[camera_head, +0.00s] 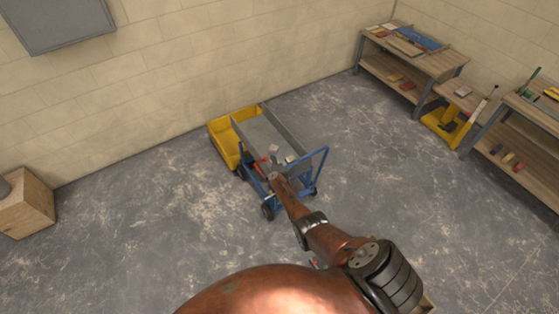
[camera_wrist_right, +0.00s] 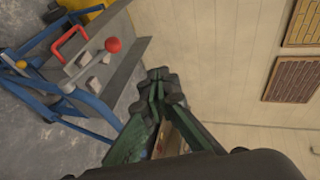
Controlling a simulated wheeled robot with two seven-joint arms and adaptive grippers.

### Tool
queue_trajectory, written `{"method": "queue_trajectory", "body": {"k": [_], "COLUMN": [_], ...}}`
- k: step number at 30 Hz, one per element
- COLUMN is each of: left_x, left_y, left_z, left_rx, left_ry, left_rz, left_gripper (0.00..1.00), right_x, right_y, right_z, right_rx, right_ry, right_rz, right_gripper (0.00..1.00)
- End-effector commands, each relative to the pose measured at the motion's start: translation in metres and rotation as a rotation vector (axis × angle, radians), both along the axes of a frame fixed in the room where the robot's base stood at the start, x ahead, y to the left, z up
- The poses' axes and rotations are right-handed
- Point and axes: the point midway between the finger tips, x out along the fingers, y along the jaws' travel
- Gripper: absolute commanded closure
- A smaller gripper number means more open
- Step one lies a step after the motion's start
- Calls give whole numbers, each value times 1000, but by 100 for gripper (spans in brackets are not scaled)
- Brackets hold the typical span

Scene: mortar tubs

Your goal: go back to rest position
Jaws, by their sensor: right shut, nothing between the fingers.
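My right arm reaches from the bottom of the head view toward a blue-framed cart (camera_head: 322,165), with its gripper (camera_head: 275,172) over the cart's near end. How far above the cart it is I cannot tell. In the right wrist view the green-and-black fingers of my right gripper (camera_wrist_right: 160,82) are together, with nothing between them. The cart's blue frame (camera_wrist_right: 75,100) shows at the left there, apart from the fingers. My left gripper is not in view.
A yellow tub (camera_head: 226,145) stands at the cart's left side by the wall. A red handle (camera_wrist_right: 70,43) and a red ball (camera_wrist_right: 113,45) show on the cart. Workbenches (camera_head: 415,65) stand at right, a wooden box (camera_head: 25,205) at left. Floor between is clear.

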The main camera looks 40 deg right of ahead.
Motion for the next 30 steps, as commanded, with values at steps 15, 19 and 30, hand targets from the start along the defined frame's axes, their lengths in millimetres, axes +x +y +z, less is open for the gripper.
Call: {"method": "queue_trajectory", "body": {"k": [15,19,30], "left_x": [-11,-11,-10], "left_y": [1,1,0], "left_z": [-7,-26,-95], "left_rx": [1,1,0], "left_ry": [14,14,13], "left_rz": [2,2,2], "left_gripper": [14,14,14], "right_x": [-12,-45,-206], "right_y": [-2,5,44], "right_z": [-18,-76,-289], "right_rx": [-21,-103,-424], "right_ry": [26,118,499], "right_rz": [13,86,464], "right_gripper": [100,100,100]}}
